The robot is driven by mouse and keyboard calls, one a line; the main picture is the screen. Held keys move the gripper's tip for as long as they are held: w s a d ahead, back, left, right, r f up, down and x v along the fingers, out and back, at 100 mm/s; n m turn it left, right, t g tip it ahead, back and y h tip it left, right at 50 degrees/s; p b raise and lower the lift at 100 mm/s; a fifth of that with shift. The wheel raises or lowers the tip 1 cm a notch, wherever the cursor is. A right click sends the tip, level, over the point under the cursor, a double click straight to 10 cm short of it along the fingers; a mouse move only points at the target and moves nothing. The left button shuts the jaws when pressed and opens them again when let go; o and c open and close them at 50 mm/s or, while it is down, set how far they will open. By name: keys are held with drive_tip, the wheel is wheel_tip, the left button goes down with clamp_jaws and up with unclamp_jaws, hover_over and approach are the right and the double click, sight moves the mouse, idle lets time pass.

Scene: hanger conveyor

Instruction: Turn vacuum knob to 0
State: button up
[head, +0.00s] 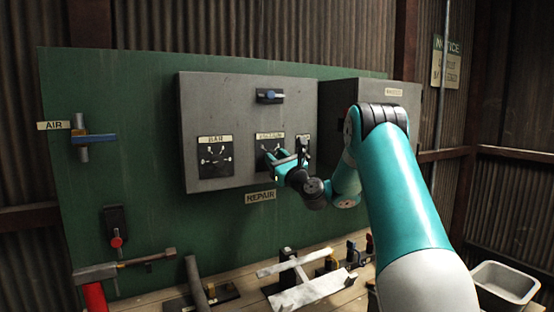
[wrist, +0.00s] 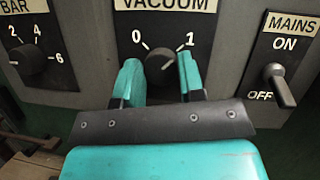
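The vacuum knob (wrist: 160,64) is a round black knob under a VACUUM label, with a 0 mark at upper left and a 1 mark at upper right. Its pale pointer line appears to aim toward the upper right, near the 1. My gripper (wrist: 158,78) is open, with one teal finger to the left of the knob and the other close to its right side. I cannot tell whether either finger touches it. In the head view my gripper (head: 273,160) is at the vacuum plate (head: 264,141) on the grey box and covers much of it.
The BAR knob (wrist: 33,59) is left of the vacuum knob, and the MAINS switch (wrist: 280,85) is to its right, its lever pointing down toward OFF. A blue-handled latch (head: 270,96) is above. The workbench below holds tools and metal pieces (head: 312,290).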

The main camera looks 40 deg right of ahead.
drive_tip(key=shift+f+n, duration=0.1)
drive_tip(key=shift+n, duration=0.4)
drive_tip(key=shift+n+g+y+b, duration=0.75)
drive_tip(key=shift+n+g+y, duration=0.15)
drive_tip(key=shift+n, duration=2.3)
drive_tip(key=shift+n+g+y+b, duration=0.8)
drive_tip(key=shift+n+g, duration=0.25)
drive_tip(key=shift+n, duration=2.15)
drive_tip(key=shift+n+g+y+b, duration=0.65)
drive_tip(key=shift+n+g+y, duration=0.3)
drive_tip(key=shift+n, duration=2.25)
drive_tip(key=o, duration=0.9)
drive_tip(key=shift+d+r, duration=0.1)
drive_tip(key=shift+r, duration=0.1)
drive_tip(key=shift+s, duration=0.15)
drive_tip(key=s+d+r+b, duration=0.2)
drive_tip(key=s+b, duration=0.2)
drive_tip(key=s, duration=1.3)
drive_tip(key=shift+d+r+b, duration=0.15)
drive_tip(key=shift+r+b, duration=0.05)
drive_tip(key=shift+b, duration=0.1)
